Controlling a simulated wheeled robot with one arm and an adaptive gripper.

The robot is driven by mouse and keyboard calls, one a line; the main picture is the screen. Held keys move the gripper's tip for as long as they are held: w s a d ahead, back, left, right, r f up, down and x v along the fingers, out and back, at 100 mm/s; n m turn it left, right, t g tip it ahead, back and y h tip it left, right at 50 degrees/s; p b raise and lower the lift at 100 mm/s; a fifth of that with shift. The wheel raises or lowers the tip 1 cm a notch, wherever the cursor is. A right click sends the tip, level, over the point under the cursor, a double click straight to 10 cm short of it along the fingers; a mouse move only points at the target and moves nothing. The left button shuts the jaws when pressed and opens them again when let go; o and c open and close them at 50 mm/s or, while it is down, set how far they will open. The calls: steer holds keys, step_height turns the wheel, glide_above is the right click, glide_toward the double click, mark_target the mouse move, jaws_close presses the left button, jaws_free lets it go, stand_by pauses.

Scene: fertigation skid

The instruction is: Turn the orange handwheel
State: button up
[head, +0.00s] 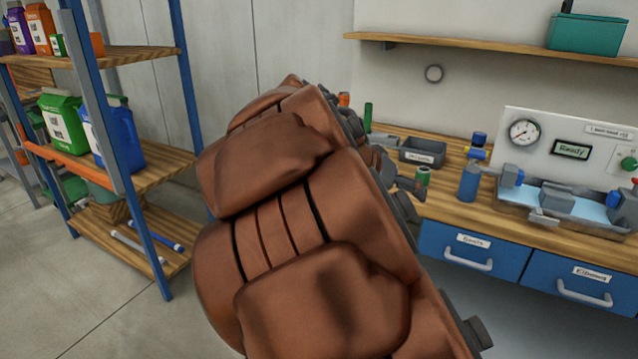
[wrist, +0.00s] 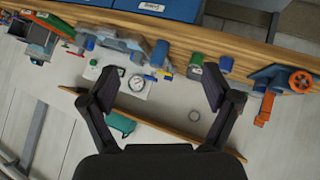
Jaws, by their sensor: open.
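The orange handwheel (wrist: 301,81) shows at the right edge of the wrist view, on a blue fitting (wrist: 270,73) at the bench. It has spokes and a round rim. My gripper (wrist: 163,82) is open in the wrist view, its two dark fingers wide apart with nothing held. The handwheel lies to the right of both fingers, clear of them. In the head view my brown arm covers the middle, and I cannot make out the handwheel or the gripper clearly there.
The wooden bench (head: 450,205) carries a grey bin (head: 422,151), a green can (head: 423,176), a blue bottle (head: 469,182) and a gauge panel (head: 590,125). A wall shelf (head: 460,43) hangs above. A storage rack (head: 160,165) stands at left, with open floor before it.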

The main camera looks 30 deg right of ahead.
steer(key=w+d+m+t+h+b, duration=0.1)
steer(key=w+d+m+h+b, duration=0.2)
steer(key=w, duration=0.5)
steer(key=w+d+t+h+b, duration=0.1)
steer(key=w+d+h+b, duration=0.25)
steer(key=w, duration=0.45)
steer(key=w+a+f+n+t+b, duration=0.1)
steer(key=w+a+f+t+b, duration=0.25)
steer(key=w+f, duration=0.5)
steer(key=w+a+f+t+b, duration=0.2)
steer(key=w+f+t+b, duration=0.3)
steer(key=w, duration=0.6)
steer(key=shift+g+y, duration=0.35)
steer(key=shift+g, duration=0.4)
steer(key=shift+f+p+x, duration=0.15)
steer(key=shift+p+x, duration=0.25)
steer(key=shift+x, duration=1.6)
steer(key=shift+f+p+x, duration=0.2)
steer(key=shift+p+x, duration=0.15)
steer(key=shift+x, duration=1.65)
steer(key=shift+c, duration=0.3)
